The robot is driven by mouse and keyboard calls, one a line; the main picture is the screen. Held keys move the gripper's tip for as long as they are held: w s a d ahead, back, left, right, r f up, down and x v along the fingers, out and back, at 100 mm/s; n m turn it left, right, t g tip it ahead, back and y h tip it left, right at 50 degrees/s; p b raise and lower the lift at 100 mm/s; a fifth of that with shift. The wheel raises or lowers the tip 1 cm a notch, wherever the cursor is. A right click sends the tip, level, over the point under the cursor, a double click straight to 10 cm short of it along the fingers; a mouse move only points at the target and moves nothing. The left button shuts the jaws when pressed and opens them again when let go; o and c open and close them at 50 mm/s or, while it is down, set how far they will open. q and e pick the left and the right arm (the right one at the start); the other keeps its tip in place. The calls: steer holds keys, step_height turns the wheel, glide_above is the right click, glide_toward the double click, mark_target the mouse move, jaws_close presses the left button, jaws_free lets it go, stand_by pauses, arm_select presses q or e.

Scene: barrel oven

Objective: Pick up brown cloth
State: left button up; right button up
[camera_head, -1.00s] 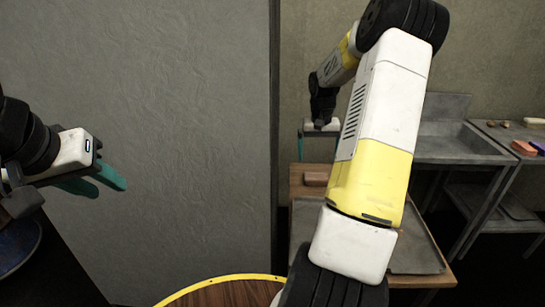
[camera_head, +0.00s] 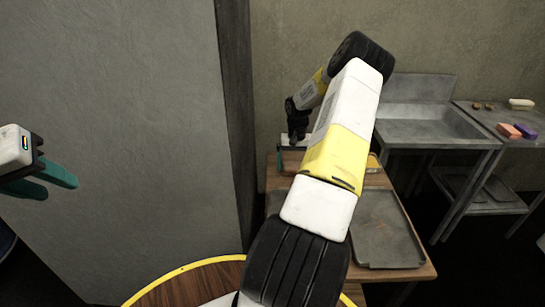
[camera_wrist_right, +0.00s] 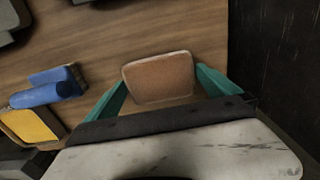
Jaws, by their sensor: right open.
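The brown cloth (camera_wrist_right: 158,77) shows in the right wrist view as a thick, rounded rectangular pad lying on a wooden tabletop. My right gripper (camera_wrist_right: 163,84) is open, with one teal finger on each side of the cloth. I cannot tell whether the fingers touch it. In the head view my right gripper (camera_head: 295,160) is low over the wooden table, and the cloth is not clearly visible there. My left gripper (camera_head: 60,186) is at the far left, open and empty, away from the table.
A blue object (camera_wrist_right: 42,92) and a yellow piece (camera_wrist_right: 32,125) lie left of the cloth in the right wrist view. A grey tray (camera_head: 385,235) is on the wooden table (camera_head: 418,270). A metal sink (camera_head: 425,125) stands behind. A round, yellow-rimmed wooden top (camera_head: 190,285) is in front.

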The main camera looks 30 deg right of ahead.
mark_target(295, 166)
steer(key=shift+f, duration=0.25)
steer(key=c, duration=1.1)
steer(key=shift+r, duration=0.15)
steer(key=shift+r, duration=0.2)
step_height(295, 166, up, 3)
steer(key=shift+s+a+r, duration=0.1)
steer(key=shift+s, duration=0.05)
steer(key=s+a, duration=0.7)
steer(key=s+a+r, duration=0.1)
steer(key=s+a, duration=0.2)
steer(key=a, duration=0.1)
steer(key=shift+s+a+r, duration=0.1)
steer(key=shift+s+a, duration=0.15)
steer(key=shift+s, duration=0.15)
